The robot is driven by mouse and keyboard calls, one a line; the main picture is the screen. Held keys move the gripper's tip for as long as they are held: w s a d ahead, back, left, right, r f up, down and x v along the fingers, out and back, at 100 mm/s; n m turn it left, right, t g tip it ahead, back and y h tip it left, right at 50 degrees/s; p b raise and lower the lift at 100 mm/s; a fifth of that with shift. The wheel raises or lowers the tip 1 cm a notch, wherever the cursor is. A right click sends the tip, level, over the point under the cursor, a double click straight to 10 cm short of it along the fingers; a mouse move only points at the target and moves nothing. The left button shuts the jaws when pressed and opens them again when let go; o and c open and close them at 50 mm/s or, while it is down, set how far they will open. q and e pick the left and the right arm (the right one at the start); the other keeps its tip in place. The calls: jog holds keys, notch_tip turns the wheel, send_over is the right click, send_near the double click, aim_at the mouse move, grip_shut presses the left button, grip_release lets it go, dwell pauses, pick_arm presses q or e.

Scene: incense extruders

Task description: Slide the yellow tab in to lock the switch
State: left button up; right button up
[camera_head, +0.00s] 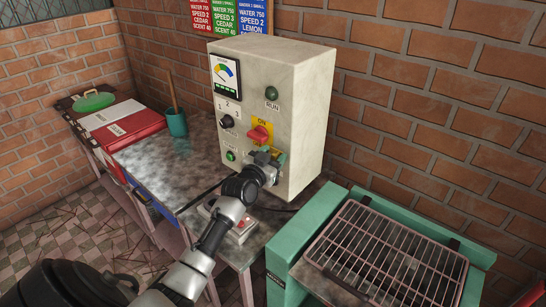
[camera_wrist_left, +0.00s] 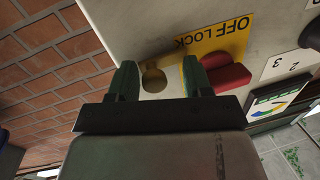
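The red switch handle (camera_head: 259,134) sits on a yellow plate (camera_head: 263,122) on the front of the pale control cabinet. The left wrist view shows the red handle (camera_wrist_left: 230,78) beside the plate (camera_wrist_left: 220,42), which reads OFF and LOCK. A dull yellow-brown rounded piece (camera_wrist_left: 153,79) stands just past the plate's edge; I cannot tell for sure that it is the yellow tab. My left gripper (camera_head: 268,158) is at the cabinet face just below the handle. Its green fingers (camera_wrist_left: 158,80) are apart, on either side of the rounded piece, with gaps visible. My right gripper is not in view.
The cabinet (camera_head: 300,100) has a gauge (camera_head: 225,73), a black selector knob (camera_head: 227,121) and a RUN lamp (camera_head: 271,93). A small box with a red button (camera_head: 240,224) is under my left arm. A green-framed wire rack (camera_head: 390,255) stands right; a teal cup (camera_head: 176,124) stands left.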

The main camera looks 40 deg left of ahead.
pick_arm(q)
jog(key=shift+f, duration=0.1)
jog(key=s+d+b, duration=0.1)
jog(key=s+b, duration=0.1)
jog(key=s, duration=0.8)
jog(key=shift+s, duration=0.4)
